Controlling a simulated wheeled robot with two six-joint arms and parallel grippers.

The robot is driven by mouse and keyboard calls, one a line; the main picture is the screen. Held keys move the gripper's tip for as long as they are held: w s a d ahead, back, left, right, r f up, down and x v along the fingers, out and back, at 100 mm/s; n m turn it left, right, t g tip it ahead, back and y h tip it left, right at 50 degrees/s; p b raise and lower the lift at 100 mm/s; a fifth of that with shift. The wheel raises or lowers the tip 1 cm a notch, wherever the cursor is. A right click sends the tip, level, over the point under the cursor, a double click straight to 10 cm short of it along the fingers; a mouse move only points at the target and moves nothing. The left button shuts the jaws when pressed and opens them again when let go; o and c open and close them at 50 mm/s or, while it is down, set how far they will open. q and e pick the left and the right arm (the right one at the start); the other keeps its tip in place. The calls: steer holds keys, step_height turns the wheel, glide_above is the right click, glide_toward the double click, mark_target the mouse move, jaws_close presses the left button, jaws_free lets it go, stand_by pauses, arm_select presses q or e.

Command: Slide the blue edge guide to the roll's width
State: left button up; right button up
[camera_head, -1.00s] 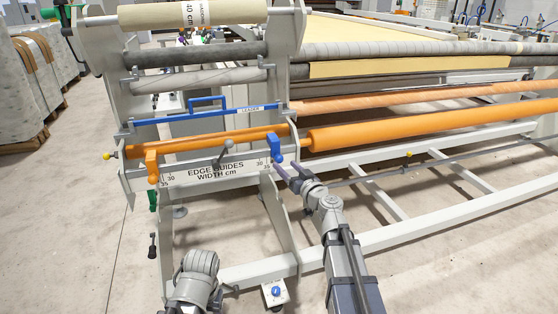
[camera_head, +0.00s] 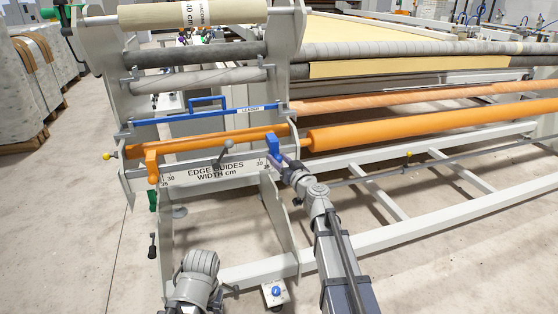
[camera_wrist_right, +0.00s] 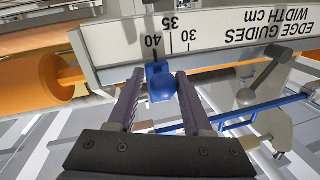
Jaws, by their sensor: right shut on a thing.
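The blue edge guide (camera_head: 273,146) sits at the right end of the white scale plate (camera_head: 215,170), which reads "EDGE GUIDES WIDTH cm". In the right wrist view the blue guide (camera_wrist_right: 161,82) is in line with the 40 mark. My right gripper (camera_head: 282,161) is shut on the guide, with one dark finger on each side of it in the wrist view (camera_wrist_right: 158,92).
An orange guide (camera_head: 152,166) stands at the scale's left end. A grey-knobbed lever (camera_head: 227,147) rises between the guides. A blue leader bar (camera_head: 205,112) and orange rollers (camera_head: 430,122) lie behind. A white frame rail (camera_head: 430,219) runs right, with open floor in front.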

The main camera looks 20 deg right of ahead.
jaws_close()
steer(key=shift+a, duration=0.1)
stand_by(0.8)
